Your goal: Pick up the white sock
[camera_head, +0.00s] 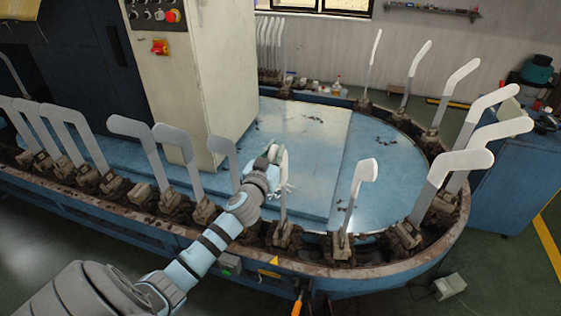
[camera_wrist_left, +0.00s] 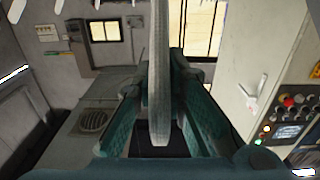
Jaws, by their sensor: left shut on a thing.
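My left gripper (camera_head: 277,168) reaches over the front rim of the machine to one of the upright foot-shaped boards. It is shut on a pale, thin, sock-shaped piece, which I take to be the white sock (camera_wrist_left: 160,75). In the left wrist view the piece stands edge-on between the two fingers (camera_wrist_left: 160,125) and runs out of the top of the picture. In the head view the gripper hides much of it, and I cannot tell whether it is still on its board. My right gripper is not in view.
Several foot-shaped boards stand around the oval blue machine (camera_head: 385,150); a close one (camera_head: 362,180) is right of my gripper. A cream control cabinet (camera_head: 195,70) rises behind to the left. A blue cabinet (camera_head: 515,180) stands at the right.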

